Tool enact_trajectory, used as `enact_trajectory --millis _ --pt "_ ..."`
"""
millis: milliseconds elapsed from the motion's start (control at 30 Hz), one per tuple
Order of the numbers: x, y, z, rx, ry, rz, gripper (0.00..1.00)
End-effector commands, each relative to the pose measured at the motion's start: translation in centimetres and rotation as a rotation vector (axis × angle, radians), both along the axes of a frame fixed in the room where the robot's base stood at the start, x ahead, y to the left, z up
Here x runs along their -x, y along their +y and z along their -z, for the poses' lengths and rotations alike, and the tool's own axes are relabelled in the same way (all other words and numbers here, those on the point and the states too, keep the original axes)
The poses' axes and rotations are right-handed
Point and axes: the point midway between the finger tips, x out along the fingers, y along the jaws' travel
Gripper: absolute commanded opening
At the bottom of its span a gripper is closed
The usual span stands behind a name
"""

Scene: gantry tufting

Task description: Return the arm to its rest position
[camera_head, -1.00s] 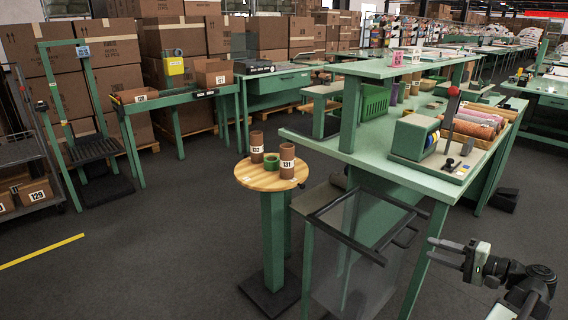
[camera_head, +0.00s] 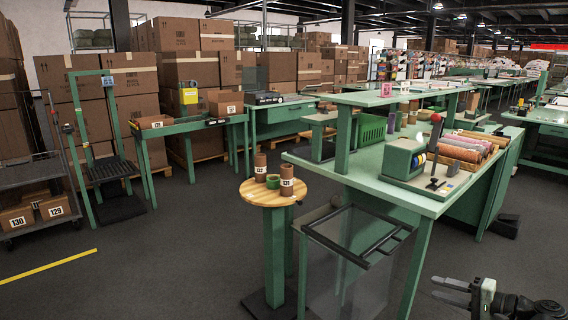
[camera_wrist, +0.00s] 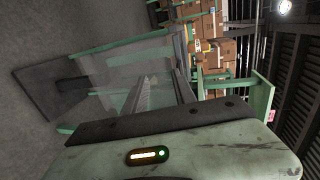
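My gripper (camera_head: 436,288) is at the lower right of the head view, over the dark floor and to the right of the green workbench. Its two fingers point left with a small gap between them, and nothing is held. In the wrist view the fingers (camera_wrist: 160,88) reach away from the pale, scuffed housing, spread apart and empty. Most of my arm is cut off by the bottom right of the head view.

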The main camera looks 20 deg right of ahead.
Motion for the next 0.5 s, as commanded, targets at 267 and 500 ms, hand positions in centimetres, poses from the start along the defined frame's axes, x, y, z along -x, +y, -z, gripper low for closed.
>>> enact_trajectory --millis 267,500 --pt "-4.3 4.8 2.9 0.048 0.119 -0.111 0.32" --pt "-9.0 12.4 6.9 0.150 0.284 -0.279 0.32"
